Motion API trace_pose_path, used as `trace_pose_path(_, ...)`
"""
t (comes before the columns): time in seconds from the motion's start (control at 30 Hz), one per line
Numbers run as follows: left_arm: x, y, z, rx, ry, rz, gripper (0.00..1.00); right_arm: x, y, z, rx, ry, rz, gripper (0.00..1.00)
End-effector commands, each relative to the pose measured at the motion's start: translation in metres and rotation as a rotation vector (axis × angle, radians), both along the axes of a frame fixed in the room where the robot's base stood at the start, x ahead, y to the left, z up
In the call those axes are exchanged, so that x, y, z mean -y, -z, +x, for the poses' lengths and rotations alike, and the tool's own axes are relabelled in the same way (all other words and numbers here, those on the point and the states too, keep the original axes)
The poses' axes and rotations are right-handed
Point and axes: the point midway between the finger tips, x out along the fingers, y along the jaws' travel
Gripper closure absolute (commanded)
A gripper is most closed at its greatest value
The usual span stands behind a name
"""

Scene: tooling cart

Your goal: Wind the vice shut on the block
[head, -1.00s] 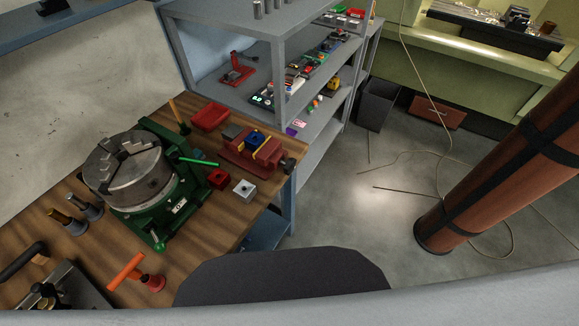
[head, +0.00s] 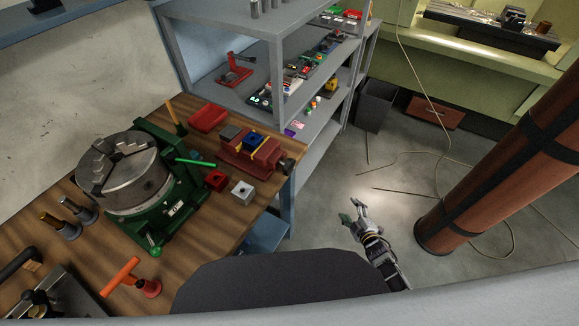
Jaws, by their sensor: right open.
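The red vice (head: 243,159) stands on the wooden bench near its right edge. A blue block (head: 254,140) sits at the top of the vice between yellow strips; whether the jaws touch it is too small to tell. A dark round part (head: 287,166), perhaps the vice's handle, sticks out at the right end, by the bench edge. My right gripper (head: 352,209) is open and empty, over the floor to the right of and lower in the picture than the vice, well apart from it. My left gripper is not in view.
A red block (head: 215,180) and a grey block (head: 243,192) lie in front of the vice. A red tray (head: 208,118) is behind it. A large chuck (head: 122,172) on a green base stands to the left. Grey shelves (head: 226,100) rise behind.

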Motion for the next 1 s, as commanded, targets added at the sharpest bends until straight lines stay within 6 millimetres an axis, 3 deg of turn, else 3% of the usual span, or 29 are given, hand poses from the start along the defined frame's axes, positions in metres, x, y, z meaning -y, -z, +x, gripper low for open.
trace_pose_path(0.03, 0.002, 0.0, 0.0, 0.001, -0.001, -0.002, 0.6, -0.004, -0.019, 0.008, 0.06, -0.042, -0.051, 0.31)
trace_pose_path(0.2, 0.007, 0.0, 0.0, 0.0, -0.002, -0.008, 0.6, -0.024, -0.074, 0.026, 0.257, -0.18, -0.245, 0.31)
trace_pose_path(0.5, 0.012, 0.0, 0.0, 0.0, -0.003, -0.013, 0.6, -0.06, -0.151, 0.032, 0.585, -0.359, -0.583, 0.31)
trace_pose_path(0.73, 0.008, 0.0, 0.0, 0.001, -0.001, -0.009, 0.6, -0.088, -0.194, 0.023, 0.826, -0.452, -0.832, 0.31)
trace_pose_path(1.0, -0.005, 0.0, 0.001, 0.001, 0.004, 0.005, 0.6, -0.116, -0.224, 0.002, 1.088, -0.508, -1.102, 0.31)
